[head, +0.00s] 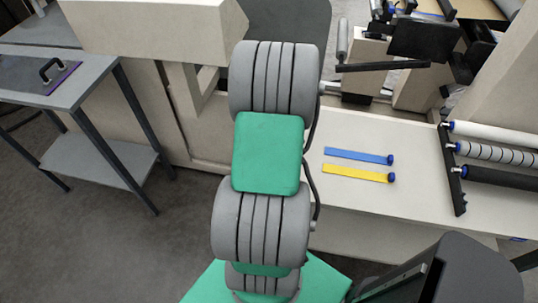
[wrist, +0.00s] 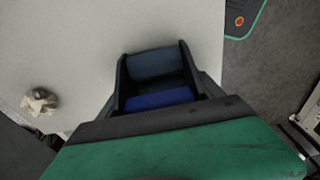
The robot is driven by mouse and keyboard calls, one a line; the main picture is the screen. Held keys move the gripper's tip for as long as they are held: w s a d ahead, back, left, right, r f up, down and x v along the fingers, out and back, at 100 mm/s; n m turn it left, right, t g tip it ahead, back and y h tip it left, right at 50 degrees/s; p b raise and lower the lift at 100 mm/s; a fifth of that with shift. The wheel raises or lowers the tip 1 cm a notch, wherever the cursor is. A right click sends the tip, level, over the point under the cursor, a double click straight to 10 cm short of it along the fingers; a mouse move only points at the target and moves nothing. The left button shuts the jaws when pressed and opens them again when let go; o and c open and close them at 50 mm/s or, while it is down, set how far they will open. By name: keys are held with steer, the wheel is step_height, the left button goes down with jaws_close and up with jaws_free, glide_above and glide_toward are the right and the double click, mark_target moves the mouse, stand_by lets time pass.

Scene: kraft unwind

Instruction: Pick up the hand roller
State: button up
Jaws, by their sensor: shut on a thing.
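In the wrist view my gripper (wrist: 157,78) shows as two black fingers over a pale surface. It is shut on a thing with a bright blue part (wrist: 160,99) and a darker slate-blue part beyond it. I take this to be the hand roller, though its full shape is hidden by the fingers and the green wrist housing. In the head view my own grey and green arm covers the middle, and I cannot make out the gripper or what it holds.
A pale bench (head: 400,145) carries a blue strip (head: 350,156), a yellow strip (head: 348,173) and a rack of rollers (head: 490,152). A black bar (head: 385,66) juts from the machine. A grey side table (head: 85,75) stands left. The wrist view shows a crumpled pale thing (wrist: 38,102).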

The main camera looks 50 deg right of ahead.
steer(key=shift+r, duration=0.15)
steer(key=shift+c, duration=0.3)
steer(key=shift+r, duration=0.25)
step_height(320, 180, up, 3)
steer(key=shift+s+r+b, duration=0.1)
steer(key=shift+s+b, duration=0.05)
steer(key=shift+b, duration=0.5)
steer(key=s+a+r, duration=0.2)
steer(key=r, duration=0.1)
steer(key=s+a+r, duration=0.1)
steer(key=shift+r, duration=0.4)
steer(key=s+a+r+b, duration=0.1)
steer(key=s+a+r, duration=0.3)
steer(key=s+a, duration=0.2)
steer(key=shift+s+a+r+b, duration=0.15)
steer(key=shift+s+a+b, duration=0.2)
steer(key=shift+s, duration=0.1)
